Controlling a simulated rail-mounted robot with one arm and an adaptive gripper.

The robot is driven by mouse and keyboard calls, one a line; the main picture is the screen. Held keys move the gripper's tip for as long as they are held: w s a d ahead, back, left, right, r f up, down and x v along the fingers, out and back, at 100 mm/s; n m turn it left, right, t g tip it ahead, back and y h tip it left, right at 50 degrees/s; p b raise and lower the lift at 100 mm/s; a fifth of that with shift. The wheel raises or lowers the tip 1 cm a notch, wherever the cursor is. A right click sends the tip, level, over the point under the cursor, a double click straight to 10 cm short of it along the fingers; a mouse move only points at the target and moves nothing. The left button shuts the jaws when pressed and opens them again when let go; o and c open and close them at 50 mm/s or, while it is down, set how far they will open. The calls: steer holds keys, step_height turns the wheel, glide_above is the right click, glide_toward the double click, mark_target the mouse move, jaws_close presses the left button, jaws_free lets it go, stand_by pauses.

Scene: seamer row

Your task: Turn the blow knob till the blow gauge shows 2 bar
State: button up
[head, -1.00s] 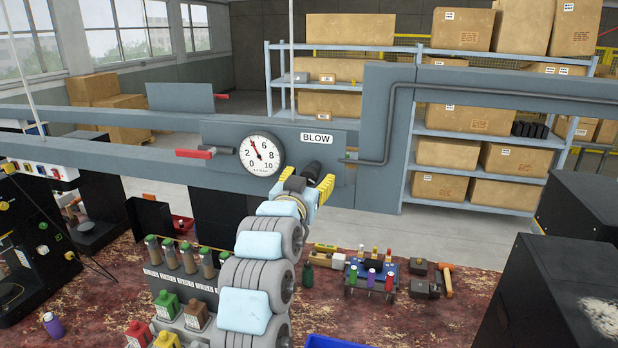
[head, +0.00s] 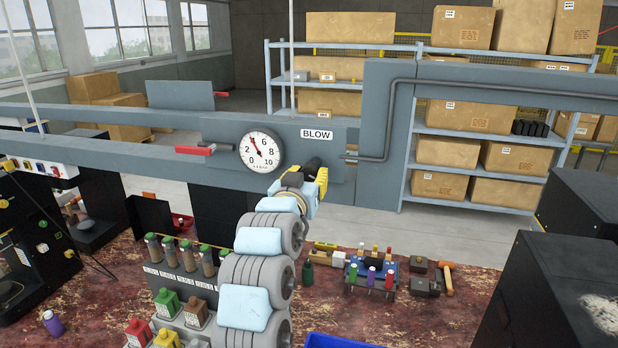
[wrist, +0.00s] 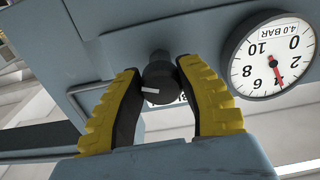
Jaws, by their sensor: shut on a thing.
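The blow knob (wrist: 160,86) is a dark round knob with a white mark, on the grey panel under the BLOW label (head: 316,134). My gripper (head: 315,173) is at the panel, with its yellow-backed, dark-padded fingers on either side of the knob, shut on it. In the wrist view the fingers (wrist: 160,74) flank the knob, and the panel appears upside down. The blow gauge (head: 260,152) is a white round dial left of the knob in the head view. Its red needle points near 4, and the gauge in the wrist view (wrist: 272,62) reads 4.0 BAR.
A red-handled lever (head: 205,150) sticks out left of the gauge. A grey pipe (head: 390,115) runs right of the knob. Dark machines stand at both sides.

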steer(key=n, duration=0.5)
steer(key=n+p, duration=0.1)
steer(key=n, duration=0.4)
steer(key=shift+d+p, duration=0.15)
steer(key=shift+p, duration=0.2)
steer(key=shift+n, duration=0.4)
steer(key=o, duration=1.2)
steer(key=shift+r, duration=0.1)
steer(key=v, duration=1.2)
steer(key=shift+w, duration=0.1)
